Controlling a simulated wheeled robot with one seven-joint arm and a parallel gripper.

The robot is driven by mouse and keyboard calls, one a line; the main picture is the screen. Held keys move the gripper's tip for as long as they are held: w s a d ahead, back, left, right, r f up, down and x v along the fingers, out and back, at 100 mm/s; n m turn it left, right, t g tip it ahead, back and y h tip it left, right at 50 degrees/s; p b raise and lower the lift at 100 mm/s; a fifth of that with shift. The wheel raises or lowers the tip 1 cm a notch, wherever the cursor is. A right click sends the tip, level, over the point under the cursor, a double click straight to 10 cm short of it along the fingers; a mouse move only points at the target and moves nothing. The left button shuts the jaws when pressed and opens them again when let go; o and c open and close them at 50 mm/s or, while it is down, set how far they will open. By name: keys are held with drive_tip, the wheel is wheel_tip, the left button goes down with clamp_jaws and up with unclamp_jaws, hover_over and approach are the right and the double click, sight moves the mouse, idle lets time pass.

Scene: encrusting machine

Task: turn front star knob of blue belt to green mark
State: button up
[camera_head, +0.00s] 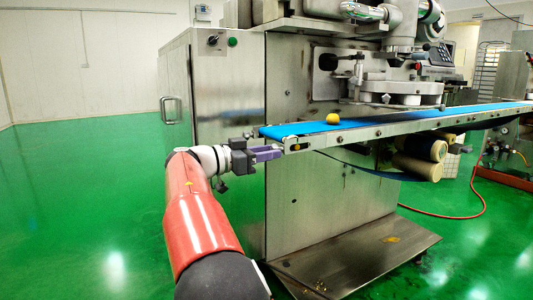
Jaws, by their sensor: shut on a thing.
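The blue belt (300,129) runs along the front of the steel machine. Its metal side rail (350,136) faces me. My gripper (279,151), with purple fingers, reaches in from the left at the rail's left end, just below the belt. It is shut on the front star knob there. The knob is mostly hidden by the fingers and too small to make out, so its turn angle cannot be told. I cannot make out the green mark on the rail.
A yellow dough ball (333,119) sits on the belt. The steel cabinet (215,100) stands behind my arm. Cream rollers (418,167) hang under the belt, and a steel plate (355,262) slopes near the floor. Green floor is free at the left. A red hose (470,213) lies at the right.

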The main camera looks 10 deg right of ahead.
drive_tip(key=shift+f+m, duration=0.15)
drive_tip(key=shift+m, duration=0.15)
drive_tip(key=o, duration=1)
drive_tip(key=v, duration=0.8)
drive_tip(key=shift+p, duration=0.3)
